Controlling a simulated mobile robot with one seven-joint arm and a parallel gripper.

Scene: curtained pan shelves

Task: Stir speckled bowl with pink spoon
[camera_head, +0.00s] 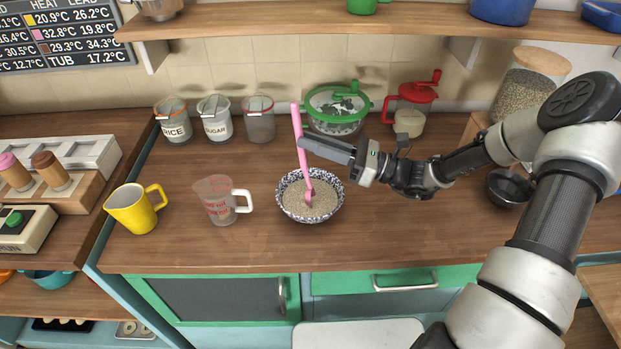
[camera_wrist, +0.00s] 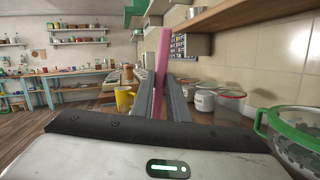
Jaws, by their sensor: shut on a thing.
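The speckled bowl (camera_head: 285,205) stands upright on the wooden counter in the head view, filled with a grainy tan content (camera_head: 318,197). The pink spoon (camera_head: 302,150) stands nearly upright, slightly tilted, with its lower end in the grains. My gripper (camera_head: 308,145) reaches in from the right above the bowl and is shut on the upper part of the spoon's handle. In the wrist view the pink handle (camera_wrist: 162,60) sits between my two fingers (camera_wrist: 160,92). The bowl is out of sight in the wrist view.
A clear measuring cup (camera_head: 218,203) and a yellow mug (camera_head: 135,210) stand left of the bowl. Lidded jars (camera_head: 215,122), a green-lidded container (camera_head: 337,122) and a red-topped grinder (camera_head: 411,112) line the wall. A dark small bowl (camera_head: 508,190) is at right. A shelf (camera_head: 400,22) hangs above.

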